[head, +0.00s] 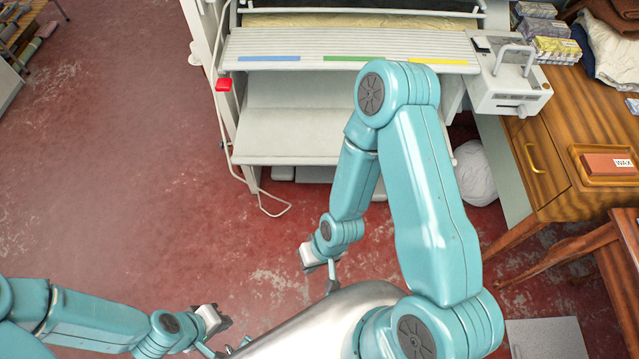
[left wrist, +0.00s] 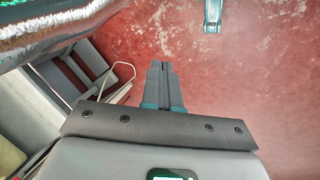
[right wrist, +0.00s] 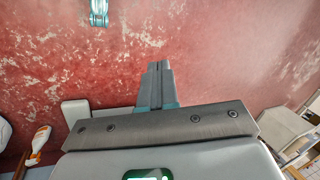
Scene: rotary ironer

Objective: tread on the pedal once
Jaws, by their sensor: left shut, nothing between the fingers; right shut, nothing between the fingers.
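The rotary ironer (head: 300,120) stands at the far side, with a slatted front shelf and a sloping pale panel below it. At its foot, low on the floor, a flat grey plate (head: 314,174) shows, partly hidden by the machine and my right arm; it looks like the pedal, but I cannot tell surely. My left gripper (head: 224,324) is low at the bottom left, shut and empty, well away from the plate. Its closed fingers show in the left wrist view (left wrist: 162,85). My right gripper (head: 316,267) is in front of the ironer, shut and empty; its fingers show in the right wrist view (right wrist: 157,85).
A white bag (head: 475,172) lies by the wooden desk (head: 545,150) on the right. A grey panel (head: 545,338) is at the lower right.

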